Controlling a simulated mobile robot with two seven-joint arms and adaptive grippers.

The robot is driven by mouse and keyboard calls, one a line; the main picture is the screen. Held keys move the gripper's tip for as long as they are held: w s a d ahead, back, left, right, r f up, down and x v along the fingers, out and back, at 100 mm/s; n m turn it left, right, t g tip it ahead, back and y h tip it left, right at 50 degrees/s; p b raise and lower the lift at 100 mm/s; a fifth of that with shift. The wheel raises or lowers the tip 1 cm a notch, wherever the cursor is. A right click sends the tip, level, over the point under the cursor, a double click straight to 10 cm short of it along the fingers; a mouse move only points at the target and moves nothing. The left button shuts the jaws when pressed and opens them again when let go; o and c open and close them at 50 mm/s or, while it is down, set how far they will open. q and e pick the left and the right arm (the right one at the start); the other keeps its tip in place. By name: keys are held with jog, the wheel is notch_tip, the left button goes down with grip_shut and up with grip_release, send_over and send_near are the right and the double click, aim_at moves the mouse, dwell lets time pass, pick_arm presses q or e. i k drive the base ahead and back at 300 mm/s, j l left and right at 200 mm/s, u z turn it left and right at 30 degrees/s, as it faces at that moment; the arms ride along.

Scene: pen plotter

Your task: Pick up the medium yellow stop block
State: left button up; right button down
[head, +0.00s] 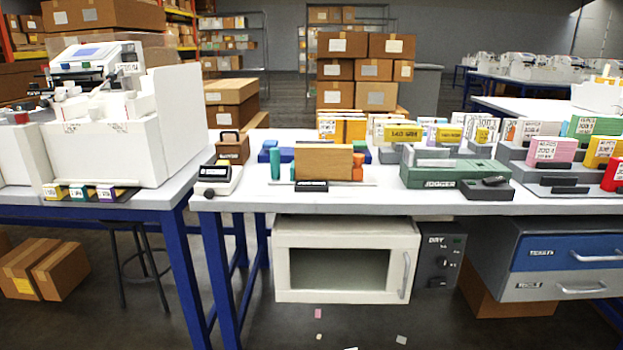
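Several yellow blocks show in the head view, and I cannot tell which one is the medium stop block. A yellow block (601,151) with a white label stands on a grey stand at the right of the table. A smaller yellow block (483,135) and a yellow labelled block (449,134) stand behind the green jogger (455,174). A wide yellow labelled block (402,133) stands left of them. Two orange-yellow upright pieces (355,129) stand further left at the back. Neither of my grippers is in view.
The white-topped table (350,203) has blue legs. A brown board (324,163) stands upright at its left part. A pink block (553,149) and a red block (613,175) flank the right yellow block. A white oven (345,262) sits below. A plotter table (165,196) stands left, across a gap.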

aim_at(444, 134)
jog(key=i+j, duration=0.15)
jog(key=i, duration=0.9)
